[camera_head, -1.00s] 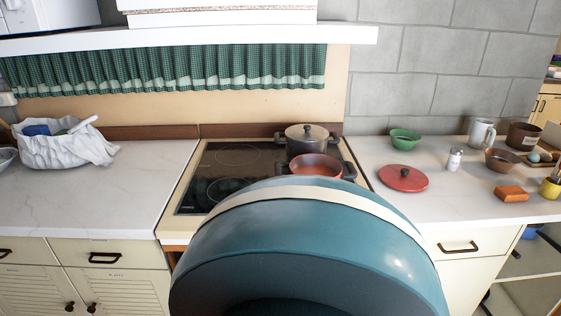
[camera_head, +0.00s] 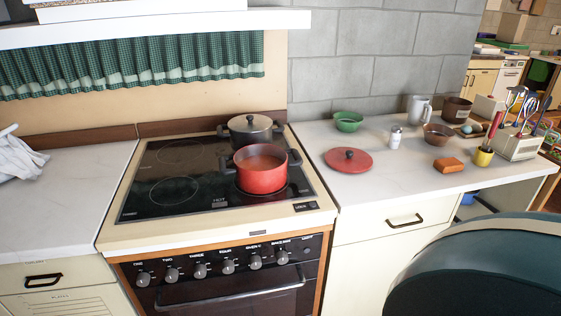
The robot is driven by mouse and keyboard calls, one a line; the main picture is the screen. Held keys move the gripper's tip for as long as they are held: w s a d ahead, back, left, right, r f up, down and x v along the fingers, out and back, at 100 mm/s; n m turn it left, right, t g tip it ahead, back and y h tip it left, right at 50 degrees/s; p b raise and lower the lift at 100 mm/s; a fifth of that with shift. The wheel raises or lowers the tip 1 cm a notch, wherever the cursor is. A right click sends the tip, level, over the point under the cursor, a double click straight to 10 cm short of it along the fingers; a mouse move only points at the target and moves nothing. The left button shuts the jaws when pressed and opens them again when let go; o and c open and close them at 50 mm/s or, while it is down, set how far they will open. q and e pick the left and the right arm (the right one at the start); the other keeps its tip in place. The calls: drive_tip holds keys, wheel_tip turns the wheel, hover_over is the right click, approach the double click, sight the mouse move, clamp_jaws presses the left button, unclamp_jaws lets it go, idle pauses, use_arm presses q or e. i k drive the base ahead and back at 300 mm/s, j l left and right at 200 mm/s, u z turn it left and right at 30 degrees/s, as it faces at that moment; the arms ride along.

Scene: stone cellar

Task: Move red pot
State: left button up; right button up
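The red pot (camera_head: 262,178) stands upright on the front right of the black glass cooktop (camera_head: 172,192). It has two dark side handles, has no lid on, and holds something reddish-brown. A red lid (camera_head: 348,160) with a dark knob lies on the white counter to the right of the stove. A dark grey lidded pot (camera_head: 250,129) stands right behind the red pot, close to it. Neither of my grippers shows in the head view.
A large teal rounded shape (camera_head: 480,272) hides the lower right. The right counter holds a green bowl (camera_head: 348,121), a white shaker (camera_head: 394,138), a brown bowl (camera_head: 438,135), an orange block (camera_head: 448,165) and a yellow cup (camera_head: 484,156). The left half of the cooktop is clear.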

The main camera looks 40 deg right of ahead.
sight(261, 168)
drive_tip(key=z, duration=1.1)
